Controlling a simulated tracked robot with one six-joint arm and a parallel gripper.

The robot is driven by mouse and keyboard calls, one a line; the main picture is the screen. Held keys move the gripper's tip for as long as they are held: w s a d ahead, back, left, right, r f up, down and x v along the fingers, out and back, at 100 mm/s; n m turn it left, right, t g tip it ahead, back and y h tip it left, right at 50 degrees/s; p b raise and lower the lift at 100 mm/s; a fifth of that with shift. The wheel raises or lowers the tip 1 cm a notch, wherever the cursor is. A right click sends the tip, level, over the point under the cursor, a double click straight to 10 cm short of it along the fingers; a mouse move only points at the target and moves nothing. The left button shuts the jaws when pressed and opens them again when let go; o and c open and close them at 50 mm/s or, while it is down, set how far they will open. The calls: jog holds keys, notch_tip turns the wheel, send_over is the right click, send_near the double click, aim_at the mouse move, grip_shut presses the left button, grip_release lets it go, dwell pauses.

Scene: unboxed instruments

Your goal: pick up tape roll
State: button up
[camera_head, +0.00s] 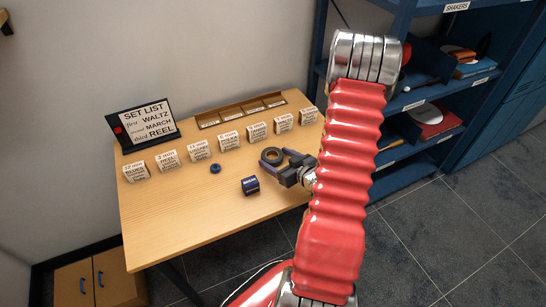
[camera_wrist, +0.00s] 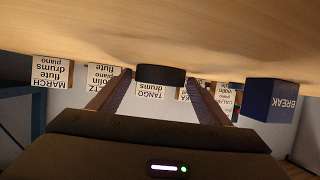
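The tape roll (camera_head: 271,154) is a dark ring lying flat on the wooden table, with a tan inner ring. In the wrist view, which is upside down, the tape roll (camera_wrist: 160,75) is a black band straight ahead between the fingertips. My gripper (camera_head: 274,158) is open at table height, with one finger on each side of the roll. My gripper (camera_wrist: 158,82) shows a small gap beside the roll at each side; I cannot tell whether either finger touches it.
A dark blue BREAK block (camera_head: 250,186) stands left of my gripper, and a small blue disc (camera_head: 215,168) lies farther left. Several labelled cards (camera_head: 198,148) line the back, before a wooden tray (camera_head: 240,111) and a set list sign (camera_head: 147,125). The table's front left (camera_head: 180,225) is clear.

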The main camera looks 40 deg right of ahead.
aim_at(277, 159)
jog(key=c, duration=0.9)
jog(key=shift+o, duration=0.2)
jog(key=shift+r, duration=0.1)
notch_tip(277, 159, up, 10)
dwell(0.3)
dwell(0.5)
